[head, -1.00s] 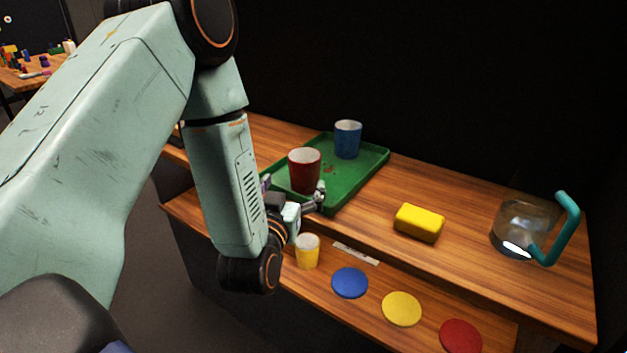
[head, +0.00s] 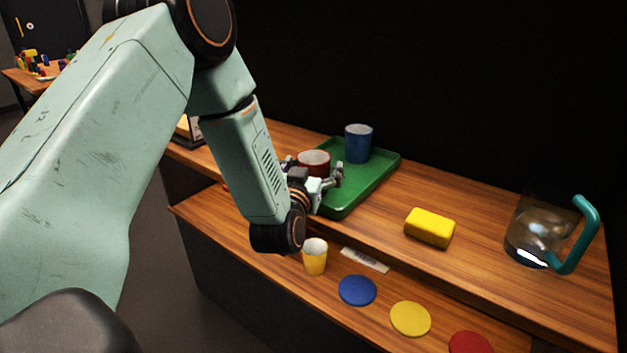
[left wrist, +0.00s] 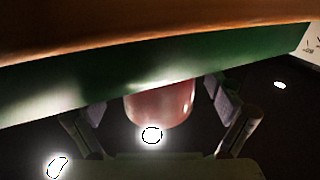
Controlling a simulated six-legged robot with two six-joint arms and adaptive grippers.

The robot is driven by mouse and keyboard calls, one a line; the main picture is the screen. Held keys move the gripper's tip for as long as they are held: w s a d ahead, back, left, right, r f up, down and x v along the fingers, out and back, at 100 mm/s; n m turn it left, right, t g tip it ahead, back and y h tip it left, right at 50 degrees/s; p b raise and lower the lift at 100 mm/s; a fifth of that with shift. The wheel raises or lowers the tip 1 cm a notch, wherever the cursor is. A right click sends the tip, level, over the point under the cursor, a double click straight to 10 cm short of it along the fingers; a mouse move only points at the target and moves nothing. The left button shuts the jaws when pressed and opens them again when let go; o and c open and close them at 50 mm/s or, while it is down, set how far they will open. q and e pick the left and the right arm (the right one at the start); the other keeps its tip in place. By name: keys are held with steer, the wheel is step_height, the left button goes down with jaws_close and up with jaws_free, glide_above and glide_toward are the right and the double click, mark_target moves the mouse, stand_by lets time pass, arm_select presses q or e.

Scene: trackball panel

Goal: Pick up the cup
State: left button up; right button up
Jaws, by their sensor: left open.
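A red cup (head: 314,158) stands on the green tray (head: 372,185); only its upper part shows above my gripper in the head view. My left gripper (head: 313,174) is open, with one finger at each side of the cup. In the left wrist view the red cup (left wrist: 160,103) shows between the two spread fingers (left wrist: 158,112), with gaps at both sides. A blue cup (head: 359,145) stands farther back on the tray. A yellow cup (head: 315,258) stands on the lower shelf. My right gripper is not in view.
A yellow block (head: 429,228) and a glass jug (head: 533,235) with a teal handle stand to the right on the upper shelf. Blue (head: 357,290), yellow (head: 410,318) and red (head: 470,344) discs lie on the lower shelf. The wood between tray and block is clear.

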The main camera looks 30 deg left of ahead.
arm_select(q)
steer(key=shift+s+d+r, duration=0.1)
steer(key=shift+c, duration=0.3)
steer(key=shift+c, duration=0.8)
steer(key=c, duration=1.1)
